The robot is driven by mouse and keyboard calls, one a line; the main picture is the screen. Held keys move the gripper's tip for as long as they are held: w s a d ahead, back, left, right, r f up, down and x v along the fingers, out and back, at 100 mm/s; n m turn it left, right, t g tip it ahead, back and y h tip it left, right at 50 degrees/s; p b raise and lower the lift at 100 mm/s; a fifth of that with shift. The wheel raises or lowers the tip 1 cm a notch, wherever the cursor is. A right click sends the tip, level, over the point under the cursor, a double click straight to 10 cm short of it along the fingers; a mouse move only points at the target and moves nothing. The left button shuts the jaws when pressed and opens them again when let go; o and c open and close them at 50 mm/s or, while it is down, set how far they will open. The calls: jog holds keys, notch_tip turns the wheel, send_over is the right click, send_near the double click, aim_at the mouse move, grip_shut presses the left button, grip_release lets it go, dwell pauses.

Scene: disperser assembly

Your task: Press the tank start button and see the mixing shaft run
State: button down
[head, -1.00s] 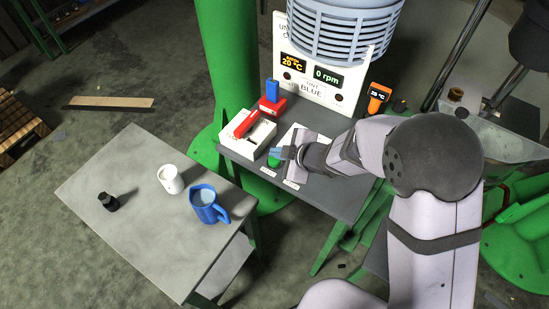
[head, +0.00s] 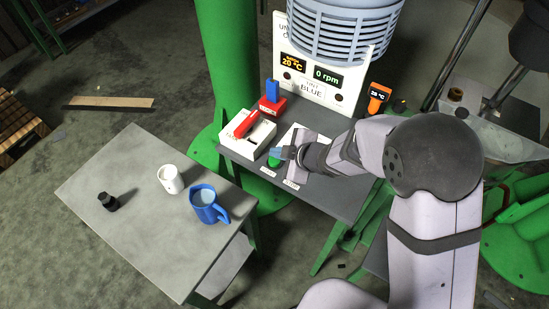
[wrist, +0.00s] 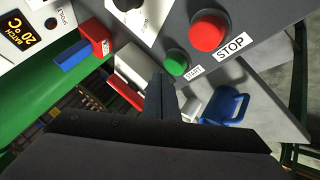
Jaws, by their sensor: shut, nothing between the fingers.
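The green start button (wrist: 177,64) sits on the grey panel beside its START label. The larger red button (wrist: 208,31) with the STOP label is up and right of it in the wrist view. My gripper (wrist: 162,78) is shut and empty, its tip close beside the green button; I cannot tell whether they touch. In the head view my gripper (head: 278,153) is over the green button (head: 274,162), partly covering it. The speed display (head: 328,76) reads 0 rpm. The mixing shaft cannot be made out.
A ribbed grey housing (head: 345,32) stands above the displays. A white box with a red handle (head: 246,124) and a red-and-blue block (head: 272,98) are left of my gripper.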

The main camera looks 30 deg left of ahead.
aim_at(278, 162)
jog(key=shift+f+b, duration=0.3)
jog(key=shift+f, duration=0.15)
jog(key=shift+f+b, duration=0.8)
jog(key=shift+f, duration=0.15)
dwell(1.2)
jog(key=shift+r, duration=0.2)
jog(key=shift+r+p, duration=1.15)
jog(key=shift+p, duration=0.2)
notch_tip(278, 162, up, 5)
jog(key=p, duration=0.5)
dwell(0.5)
